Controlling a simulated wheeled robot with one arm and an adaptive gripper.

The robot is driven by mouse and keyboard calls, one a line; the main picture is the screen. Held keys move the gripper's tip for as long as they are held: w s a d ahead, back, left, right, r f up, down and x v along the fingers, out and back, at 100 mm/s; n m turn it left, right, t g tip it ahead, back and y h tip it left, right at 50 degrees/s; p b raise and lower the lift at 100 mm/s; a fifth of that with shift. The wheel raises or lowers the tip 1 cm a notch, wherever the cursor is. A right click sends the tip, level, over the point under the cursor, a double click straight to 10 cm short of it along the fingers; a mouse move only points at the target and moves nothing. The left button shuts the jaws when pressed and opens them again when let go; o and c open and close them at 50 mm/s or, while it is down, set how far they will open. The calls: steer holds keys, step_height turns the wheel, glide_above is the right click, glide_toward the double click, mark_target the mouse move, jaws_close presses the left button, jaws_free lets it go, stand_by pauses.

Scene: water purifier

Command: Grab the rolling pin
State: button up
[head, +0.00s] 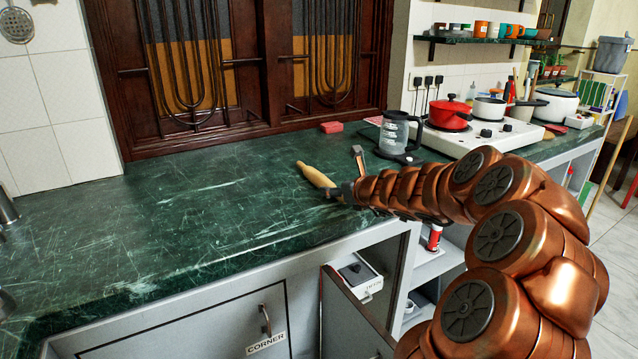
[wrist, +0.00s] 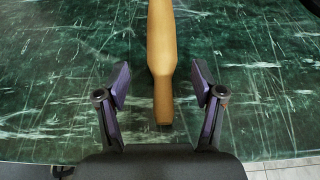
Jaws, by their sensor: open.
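The rolling pin (head: 315,175) is light wood and lies on the green marble counter (head: 190,205). In the wrist view the rolling pin (wrist: 162,60) runs from the top edge down to its near end between my fingers. My gripper (wrist: 160,85) is open, with one finger on each side of the pin and a gap on both sides. In the head view my gripper (head: 340,190) is at the pin's near end, partly hidden by my arm. The pin's far end is outside the wrist view.
A clear blender jug (head: 394,132) stands right of the pin. A red pot (head: 449,114) and a white pan (head: 488,108) sit on the white stove (head: 480,137). A small red block (head: 331,127) lies near the window. The counter left of the pin is clear.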

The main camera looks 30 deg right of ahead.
mark_target(331, 184)
steer(key=shift+b+x, duration=0.35)
steer(key=shift+x, duration=1.85)
steer(key=shift+d, duration=0.15)
jaws_close()
